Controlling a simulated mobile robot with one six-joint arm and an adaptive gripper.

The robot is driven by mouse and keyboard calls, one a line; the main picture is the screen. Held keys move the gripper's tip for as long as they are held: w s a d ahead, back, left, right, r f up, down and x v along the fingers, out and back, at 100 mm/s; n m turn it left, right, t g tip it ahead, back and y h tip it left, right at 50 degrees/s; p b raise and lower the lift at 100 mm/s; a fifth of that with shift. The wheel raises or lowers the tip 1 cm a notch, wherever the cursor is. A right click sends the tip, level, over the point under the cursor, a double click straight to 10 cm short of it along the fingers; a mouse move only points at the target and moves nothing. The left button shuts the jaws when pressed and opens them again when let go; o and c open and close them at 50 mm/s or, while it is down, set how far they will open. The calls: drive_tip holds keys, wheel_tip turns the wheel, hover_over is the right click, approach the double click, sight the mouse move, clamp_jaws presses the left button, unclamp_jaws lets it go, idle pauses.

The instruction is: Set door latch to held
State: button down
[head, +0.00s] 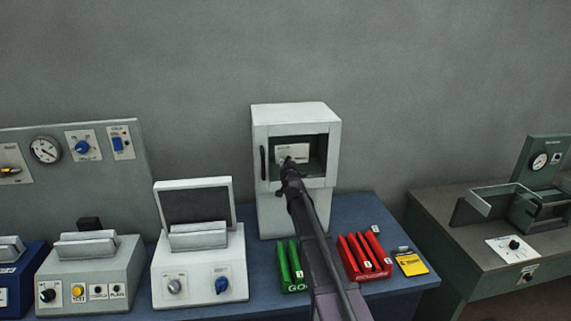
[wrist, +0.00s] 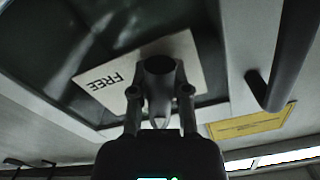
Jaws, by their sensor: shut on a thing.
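A white cabinet (head: 262,112) stands on the blue bench, with a dark-framed square opening in its front. A white plate (head: 292,150) sits in that opening. In the wrist view the plate (wrist: 105,83) reads FREE, upside down and tilted. A dark rounded latch lever (wrist: 160,68) stands out in front of the plate. My gripper (wrist: 160,95) is shut on the latch lever, with a finger on each side of it. In the head view my gripper (head: 289,172) reaches into the opening and hides the lever and part of the plate.
A dark door handle (head: 263,163) is left of the opening; it shows close by in the wrist view (wrist: 284,60). A yellow label (wrist: 250,123) is near it. Green (head: 290,262) and red (head: 364,255) racks flank my arm below. A white lidded device (head: 198,265) stands left.

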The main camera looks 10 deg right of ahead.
drive_tip(key=n, duration=0.6)
drive_tip(key=shift+n, duration=0.4)
drive_tip(key=c, duration=0.6)
unclamp_jaws()
drive_tip(key=s, duration=1.2)
